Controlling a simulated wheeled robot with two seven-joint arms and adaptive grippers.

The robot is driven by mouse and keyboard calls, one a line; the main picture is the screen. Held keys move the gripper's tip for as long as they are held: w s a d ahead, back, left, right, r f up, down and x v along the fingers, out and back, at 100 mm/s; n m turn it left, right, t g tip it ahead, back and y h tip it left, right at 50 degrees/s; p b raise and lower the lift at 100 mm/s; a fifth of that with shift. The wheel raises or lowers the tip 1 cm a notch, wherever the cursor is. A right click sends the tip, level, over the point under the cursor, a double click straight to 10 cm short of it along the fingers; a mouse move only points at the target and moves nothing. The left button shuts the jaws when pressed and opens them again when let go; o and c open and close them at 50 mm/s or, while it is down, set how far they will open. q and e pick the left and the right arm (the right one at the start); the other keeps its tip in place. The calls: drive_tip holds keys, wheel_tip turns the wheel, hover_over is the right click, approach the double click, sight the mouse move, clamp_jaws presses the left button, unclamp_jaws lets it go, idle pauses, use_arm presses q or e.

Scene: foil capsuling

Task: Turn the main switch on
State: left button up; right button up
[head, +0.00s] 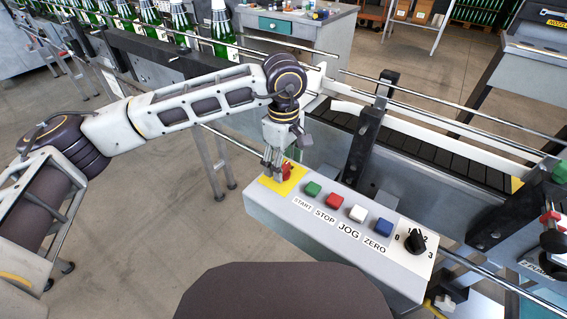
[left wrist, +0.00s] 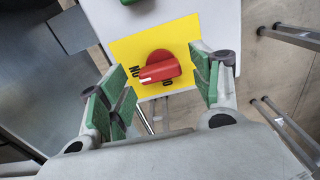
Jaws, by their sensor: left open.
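The main switch is a red rotary knob (head: 287,170) on a yellow plate (head: 278,184) at the left end of the grey control box. My left gripper (head: 274,170) points down over the plate and partly hides the knob. In the left wrist view the red knob (left wrist: 160,67) sits on the yellow plate (left wrist: 188,30), with its grip bar lying roughly crosswise, slightly tilted. The left gripper (left wrist: 160,84) is open, its green-padded fingers on either side of the knob with gaps. Black lettering beside the knob is partly hidden. My right gripper is out of view.
The control box (head: 265,215) also carries green START (head: 313,188), red STOP (head: 334,200), white JOG (head: 358,213) and blue ZERO (head: 384,227) buttons and a black selector (head: 415,241). Conveyor rails (head: 440,135) run behind it. Green bottles (head: 221,30) stand on the line at upper left.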

sight(284, 167)
use_arm(q)
wheel_tip(284, 167, up, 11)
idle(0.6)
drive_tip(key=shift+d, duration=0.1)
idle(0.3)
